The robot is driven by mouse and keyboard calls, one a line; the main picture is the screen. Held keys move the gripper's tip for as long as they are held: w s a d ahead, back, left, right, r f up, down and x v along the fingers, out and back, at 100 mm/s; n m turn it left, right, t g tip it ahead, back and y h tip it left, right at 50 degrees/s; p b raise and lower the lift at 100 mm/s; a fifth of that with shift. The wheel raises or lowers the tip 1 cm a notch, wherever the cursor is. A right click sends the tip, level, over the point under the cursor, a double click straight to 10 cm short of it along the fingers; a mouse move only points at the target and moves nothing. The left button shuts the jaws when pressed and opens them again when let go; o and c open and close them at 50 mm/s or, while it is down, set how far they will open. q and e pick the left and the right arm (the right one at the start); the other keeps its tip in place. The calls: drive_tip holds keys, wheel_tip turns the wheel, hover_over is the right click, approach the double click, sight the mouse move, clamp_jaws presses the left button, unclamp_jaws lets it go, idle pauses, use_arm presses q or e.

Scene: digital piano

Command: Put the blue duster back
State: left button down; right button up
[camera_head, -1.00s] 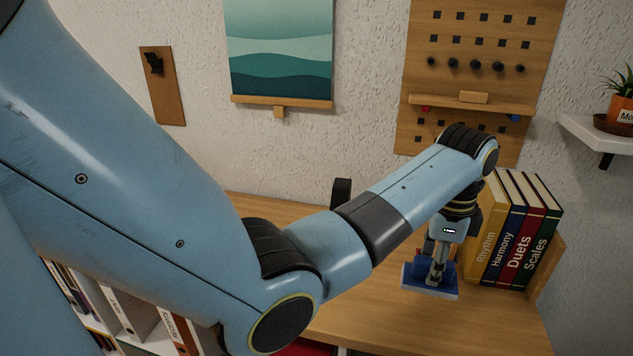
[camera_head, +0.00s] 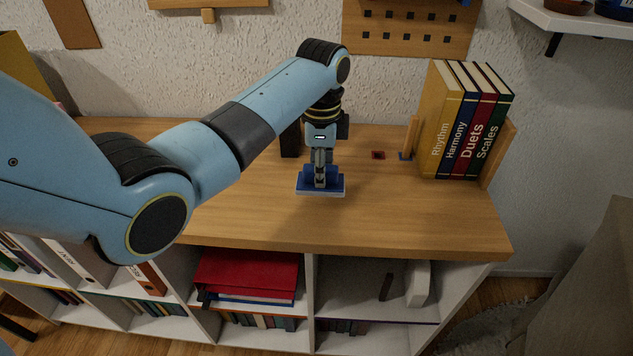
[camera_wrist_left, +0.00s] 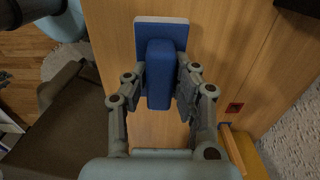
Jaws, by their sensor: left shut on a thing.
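The blue duster (camera_head: 334,184) has a blue handle and body over a pale pad. My left gripper (camera_head: 320,172) points down and is shut on it, at the wooden top of the shelf unit (camera_head: 240,215). In the left wrist view the duster (camera_wrist_left: 160,62) sits between the two fingers (camera_wrist_left: 160,88), pad away from me. I cannot tell whether the pad touches the wood or hovers just above it. My right gripper is not in view.
Upright books (camera_head: 468,120) stand at the right by a wooden bookend (camera_head: 497,155). A dark upright block (camera_head: 291,140) stands behind left. The front top is clear.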

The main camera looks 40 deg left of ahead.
use_arm(q)
drive_tip(key=shift+a+f, duration=0.2)
drive_tip(key=shift+a, duration=0.15)
drive_tip(key=shift+a+f, duration=0.1)
drive_tip(key=shift+f, duration=0.25)
wheel_tip(320, 180, down, 3)
drive_tip(key=shift+f, duration=0.25)
drive_tip(key=shift+f, duration=0.1)
drive_tip(key=c, duration=1.1)
unclamp_jaws()
